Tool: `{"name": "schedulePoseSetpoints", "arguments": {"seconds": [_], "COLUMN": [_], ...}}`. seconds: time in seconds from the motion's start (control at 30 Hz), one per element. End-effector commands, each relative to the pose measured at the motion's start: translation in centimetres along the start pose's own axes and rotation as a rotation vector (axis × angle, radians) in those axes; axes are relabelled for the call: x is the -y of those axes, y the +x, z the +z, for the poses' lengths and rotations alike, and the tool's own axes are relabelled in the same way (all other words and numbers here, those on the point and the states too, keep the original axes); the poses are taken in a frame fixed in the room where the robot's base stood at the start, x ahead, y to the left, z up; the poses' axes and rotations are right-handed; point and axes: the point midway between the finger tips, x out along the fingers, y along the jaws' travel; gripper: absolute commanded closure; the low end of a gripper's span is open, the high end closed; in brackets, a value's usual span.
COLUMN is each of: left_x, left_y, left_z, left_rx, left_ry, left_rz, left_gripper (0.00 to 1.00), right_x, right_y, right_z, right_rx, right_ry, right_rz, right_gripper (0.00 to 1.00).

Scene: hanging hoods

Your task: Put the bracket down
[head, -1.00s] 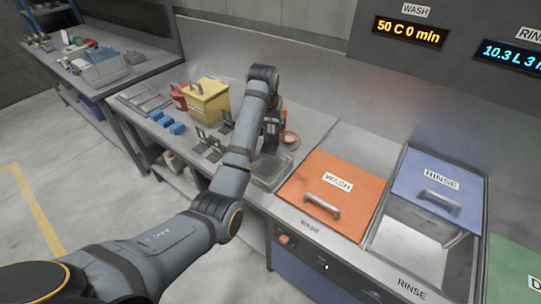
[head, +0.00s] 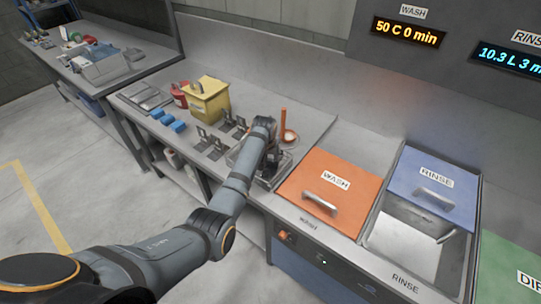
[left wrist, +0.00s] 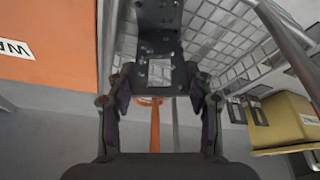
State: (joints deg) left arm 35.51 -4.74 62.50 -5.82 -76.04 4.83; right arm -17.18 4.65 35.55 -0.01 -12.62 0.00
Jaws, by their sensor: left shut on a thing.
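My left gripper (head: 267,172) points down at the wire basket (head: 232,158), left of the orange WASH lid. It also shows in the left wrist view (left wrist: 162,88), with its two fingers shut on a dark metal bracket (left wrist: 158,14). The bracket is a plate with several holes and lies against the view of the basket's mesh (left wrist: 222,22). I cannot tell whether it touches the basket floor. In the head view my arm hides much of the basket. My right gripper is in neither view.
Several dark brackets (head: 214,149) stand on the bench left of the basket. Blue blocks (head: 167,120) and a yellow box (head: 208,104) stand farther left. The orange WASH lid (head: 330,182) is shut. An upright orange stick (head: 283,122) stands behind my gripper.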

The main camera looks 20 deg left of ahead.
Motion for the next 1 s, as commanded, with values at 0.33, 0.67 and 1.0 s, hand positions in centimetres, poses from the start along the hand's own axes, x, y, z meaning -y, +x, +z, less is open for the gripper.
{"name": "schedulePoseSetpoints", "arguments": {"seconds": [0.33,0.67,1.0], "left_x": [0.0,0.0,0.0], "left_y": [0.7,0.9,-0.2], "left_z": [0.2,0.3,0.1], "left_rx": [-0.005,-0.002,-0.005], "left_ry": [-0.001,-0.001,-0.001], "left_rz": [0.0,0.0,0.0], "left_gripper": [1.0,0.25,0.25], "right_x": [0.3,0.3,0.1], "right_y": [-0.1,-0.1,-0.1], "right_z": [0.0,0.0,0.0], "right_rx": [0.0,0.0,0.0], "right_ry": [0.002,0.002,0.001], "right_rz": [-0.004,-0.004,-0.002], "right_gripper": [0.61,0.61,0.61]}}
